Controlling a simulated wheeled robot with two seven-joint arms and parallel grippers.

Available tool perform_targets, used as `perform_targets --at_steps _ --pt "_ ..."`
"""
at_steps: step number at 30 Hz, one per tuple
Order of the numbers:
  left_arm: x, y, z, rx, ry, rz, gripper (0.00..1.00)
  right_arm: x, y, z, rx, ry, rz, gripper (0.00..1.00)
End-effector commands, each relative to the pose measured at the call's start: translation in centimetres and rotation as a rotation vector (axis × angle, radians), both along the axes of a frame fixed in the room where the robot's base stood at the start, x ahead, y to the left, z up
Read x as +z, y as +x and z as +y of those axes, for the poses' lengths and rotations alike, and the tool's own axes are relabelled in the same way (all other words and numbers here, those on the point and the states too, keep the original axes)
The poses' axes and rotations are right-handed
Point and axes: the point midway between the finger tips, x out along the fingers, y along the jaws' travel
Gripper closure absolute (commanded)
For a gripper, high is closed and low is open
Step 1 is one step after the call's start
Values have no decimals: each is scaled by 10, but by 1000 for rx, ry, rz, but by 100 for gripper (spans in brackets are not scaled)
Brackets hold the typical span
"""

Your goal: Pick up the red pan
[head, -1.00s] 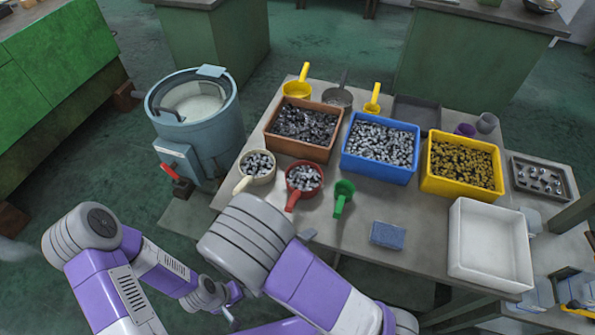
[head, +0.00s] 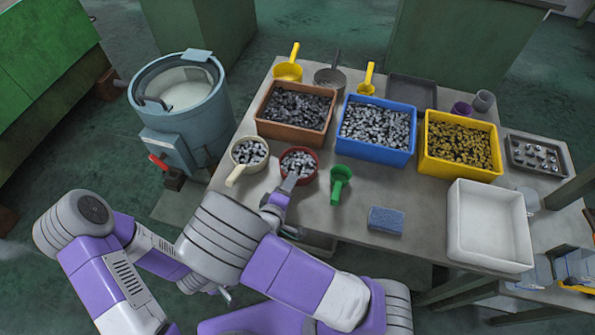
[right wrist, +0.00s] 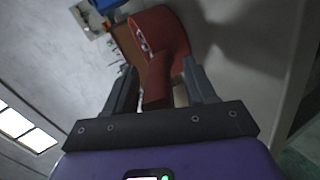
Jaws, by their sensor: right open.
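The red pan (head: 313,171) stands near the front edge of the table, filled with small metal pieces. My right gripper (head: 290,182) is at its handle side and hides the handle in the head view. In the right wrist view, the red pan (right wrist: 165,28) lies just beyond the fingers, and its handle (right wrist: 157,82) runs between them. My right gripper (right wrist: 160,82) is open around the handle, with gaps visible beside it. My left gripper (head: 223,293) is low, off the table's front, mostly hidden by my arms; its jaws are unclear.
A cream pan (head: 249,154) of metal pieces is close on the left, and a green scoop (head: 340,184) close on the right. Brown (head: 293,130), blue (head: 376,150) and yellow (head: 460,169) bins stand behind. A blue sponge (head: 386,221) and white tray (head: 488,260) lie to the right.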

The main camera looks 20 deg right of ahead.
Motion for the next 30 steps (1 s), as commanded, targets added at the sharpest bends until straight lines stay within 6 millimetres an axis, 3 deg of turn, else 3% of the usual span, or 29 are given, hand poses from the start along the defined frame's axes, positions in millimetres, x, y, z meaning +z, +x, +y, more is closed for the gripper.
perform_targets --at_steps 5,16,30 --pt "0 0 0 0 0 0 57 0 0 0 0 0 0 45" --pt "0 0 0 0 0 0 57 0 0 0 0 1 -1 100" --pt "3 0 0 0 0 0 57 10 1 0 -1 1 -5 100"
